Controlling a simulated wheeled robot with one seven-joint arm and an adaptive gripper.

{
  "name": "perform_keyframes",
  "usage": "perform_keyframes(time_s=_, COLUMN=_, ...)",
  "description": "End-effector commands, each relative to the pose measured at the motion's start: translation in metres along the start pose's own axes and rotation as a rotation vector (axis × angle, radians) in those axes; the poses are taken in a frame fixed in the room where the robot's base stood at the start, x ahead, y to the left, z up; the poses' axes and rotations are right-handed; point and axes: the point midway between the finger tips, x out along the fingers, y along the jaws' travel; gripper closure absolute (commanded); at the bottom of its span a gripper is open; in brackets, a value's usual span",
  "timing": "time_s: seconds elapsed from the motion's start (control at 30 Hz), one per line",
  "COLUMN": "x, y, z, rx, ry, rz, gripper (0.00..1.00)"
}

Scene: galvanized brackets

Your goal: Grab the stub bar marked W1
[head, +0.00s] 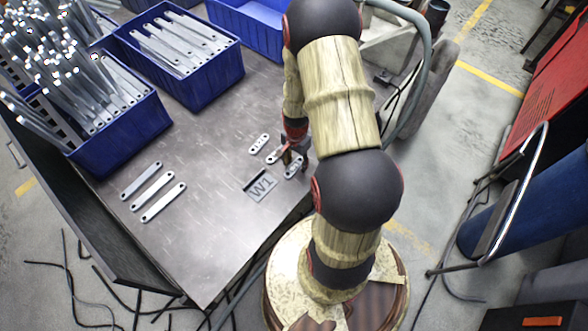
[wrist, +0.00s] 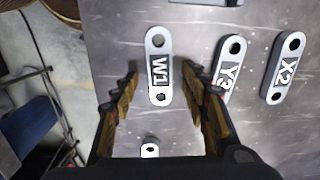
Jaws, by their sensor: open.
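The stub bar marked W1 (wrist: 158,67) is a short grey bar with rounded ends and a hole at each end. It lies flat on the table, and in the head view it appears as the bar (head: 293,170) nearest the table's right edge. My gripper (wrist: 160,80) is open and empty above it. In the wrist view its two fingers stand either side of the bar's lower part, with gaps showing. In the head view my gripper (head: 289,156) partly covers the bars.
Stub bars Y3 (wrist: 229,72) and X2 (wrist: 287,68) lie right of W1 in the wrist view. Another holed end (wrist: 150,150) shows between the fingers. A W1 plate (head: 260,187), three longer bars (head: 151,190) and blue bins (head: 180,60) are on the table (head: 205,250).

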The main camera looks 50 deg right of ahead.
Motion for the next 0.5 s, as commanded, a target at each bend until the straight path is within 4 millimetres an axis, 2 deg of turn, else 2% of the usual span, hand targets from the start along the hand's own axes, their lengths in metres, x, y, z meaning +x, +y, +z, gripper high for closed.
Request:
perform_keyframes(time_s=0.07, x=0.0052, y=-0.0004, z=-0.0003, rx=0.0, ry=0.001, rz=-0.001, gripper=0.55)
perform_keyframes(time_s=0.27, x=0.0039, y=-0.0006, z=-0.0005, rx=0.0, ry=0.001, rz=-0.001, gripper=0.55)
perform_keyframes(time_s=0.5, x=0.0038, y=-0.0006, z=-0.0004, rx=-0.001, ry=0.001, rz=-0.001, gripper=0.69)
